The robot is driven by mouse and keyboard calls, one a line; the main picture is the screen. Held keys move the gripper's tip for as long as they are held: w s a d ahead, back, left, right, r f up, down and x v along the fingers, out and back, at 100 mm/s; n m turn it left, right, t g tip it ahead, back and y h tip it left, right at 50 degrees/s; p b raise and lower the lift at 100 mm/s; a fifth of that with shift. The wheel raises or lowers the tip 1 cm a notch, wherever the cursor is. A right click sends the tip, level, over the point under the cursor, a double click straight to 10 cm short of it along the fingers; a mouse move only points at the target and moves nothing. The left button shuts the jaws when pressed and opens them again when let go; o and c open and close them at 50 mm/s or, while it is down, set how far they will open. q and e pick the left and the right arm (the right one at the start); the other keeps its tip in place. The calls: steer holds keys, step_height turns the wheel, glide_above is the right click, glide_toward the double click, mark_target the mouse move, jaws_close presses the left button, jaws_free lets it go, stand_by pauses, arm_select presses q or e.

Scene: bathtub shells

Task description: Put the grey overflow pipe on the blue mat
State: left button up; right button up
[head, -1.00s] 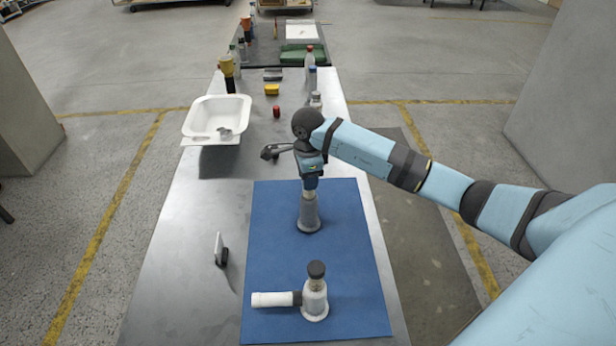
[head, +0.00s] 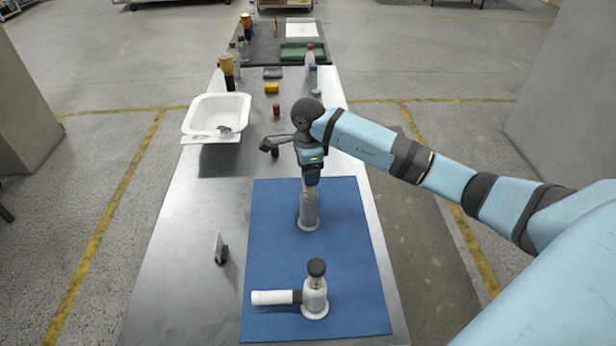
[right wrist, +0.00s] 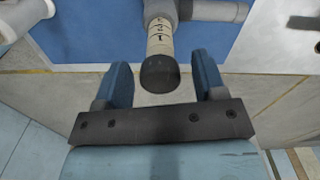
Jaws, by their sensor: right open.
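The grey overflow pipe (head: 309,213) stands upright on the blue mat (head: 352,245), near its far half. In the right wrist view the pipe (right wrist: 160,38) has a marked pale neck, a dark cap and a grey side branch to the right. My right gripper (head: 311,181) is just above the pipe, pointing down. In the right wrist view the gripper's two blue fingers (right wrist: 162,75) are apart, with a gap on each side of the dark cap. My left gripper is not in view.
A second pipe (head: 315,300), with a white side branch and black cap, stands on the mat's near part. A white bathtub shell (head: 214,115), a red item and several bottles stand farther back.

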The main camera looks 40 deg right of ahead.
step_height(320, 180, up, 10)
steer(key=shift+f+b, duration=0.25)
steer(key=shift+b, duration=0.5)
